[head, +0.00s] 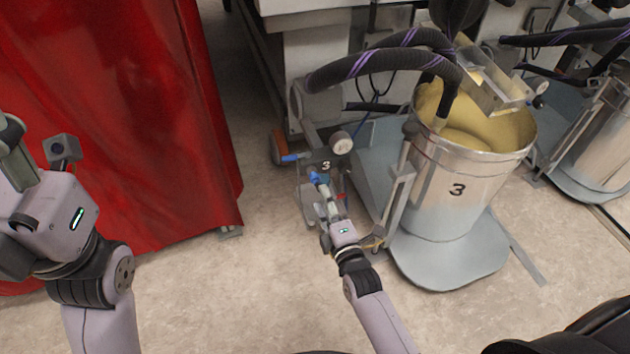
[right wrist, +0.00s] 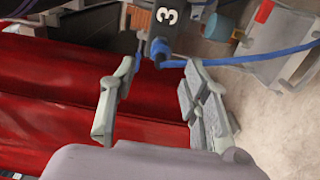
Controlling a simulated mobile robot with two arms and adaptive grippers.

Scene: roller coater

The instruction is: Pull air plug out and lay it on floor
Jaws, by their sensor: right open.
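A blue air plug (head: 319,178) sits at a dark block marked 3 (head: 326,166) on the pump cart. In the right wrist view the blue plug (right wrist: 159,50) shows at the block's lower end, and a blue hose (right wrist: 262,55) runs off to the right. My right gripper (head: 325,192) is just in front of the plug. In the right wrist view it (right wrist: 160,98) is open and empty, with the plug beyond and between its fingers. My left gripper (head: 20,160) is at the left edge, partly cut off; its opening cannot be told.
A metal bucket marked 3 (head: 457,190) stands on a grey base plate (head: 455,268) right of the plug. Black hoses (head: 385,62) arch above. The floor (head: 240,285) in front is clear.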

